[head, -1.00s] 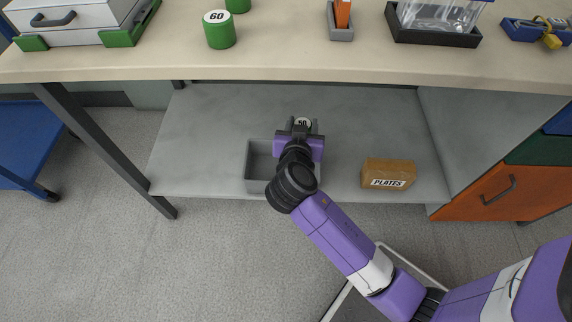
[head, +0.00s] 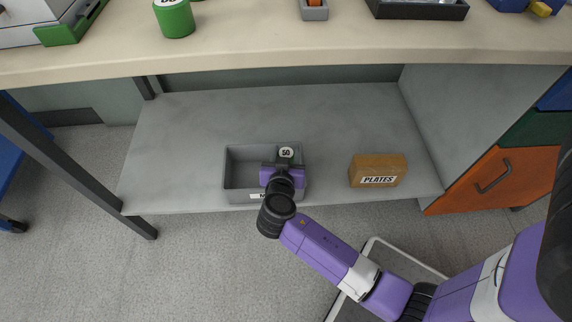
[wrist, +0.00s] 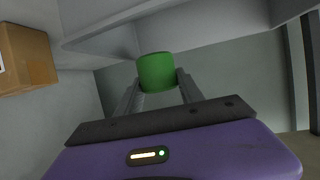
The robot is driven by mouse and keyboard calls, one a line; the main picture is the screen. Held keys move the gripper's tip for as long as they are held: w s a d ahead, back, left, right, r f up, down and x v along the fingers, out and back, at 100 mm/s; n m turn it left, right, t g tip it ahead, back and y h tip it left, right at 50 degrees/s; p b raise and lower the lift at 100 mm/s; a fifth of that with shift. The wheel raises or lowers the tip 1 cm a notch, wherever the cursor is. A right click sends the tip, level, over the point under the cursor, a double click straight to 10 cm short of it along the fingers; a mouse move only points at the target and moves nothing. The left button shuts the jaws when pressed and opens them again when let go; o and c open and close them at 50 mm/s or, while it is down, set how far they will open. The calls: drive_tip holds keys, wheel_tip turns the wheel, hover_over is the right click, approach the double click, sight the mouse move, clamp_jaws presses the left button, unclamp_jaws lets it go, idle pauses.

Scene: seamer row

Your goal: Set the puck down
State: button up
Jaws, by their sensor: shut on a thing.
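The puck (head: 286,152), its top labelled 50, shows in the head view, and its green side (wrist: 156,72) in the wrist view. My gripper (head: 284,160) is shut on it; the two fingers (wrist: 158,88) sit on either side of it in the wrist view. In the head view the puck appears over the right back part of an open grey bin (head: 232,165) on the lower shelf. I cannot tell its exact height above the bin floor. My wrist hides part of the bin's front right.
A brown box labelled PLATES (head: 378,170) stands on the shelf (head: 180,150) right of the bin. The worktop (head: 250,50) overhangs behind, with a green cylinder (head: 174,18) on it.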

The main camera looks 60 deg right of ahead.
drive_tip(key=shift+f+b, duration=0.85)
drive_tip(key=shift+f, duration=1.3)
drive_tip(key=shift+f+b, duration=0.35)
drive_tip(key=shift+b, duration=0.05)
drive_tip(key=shift+f+b, duration=0.3)
drive_tip(key=shift+b, duration=0.05)
drive_tip(key=o, duration=1.2)
drive_tip(key=shift+c, duration=0.2)
drive_tip(key=shift+r, duration=0.1)
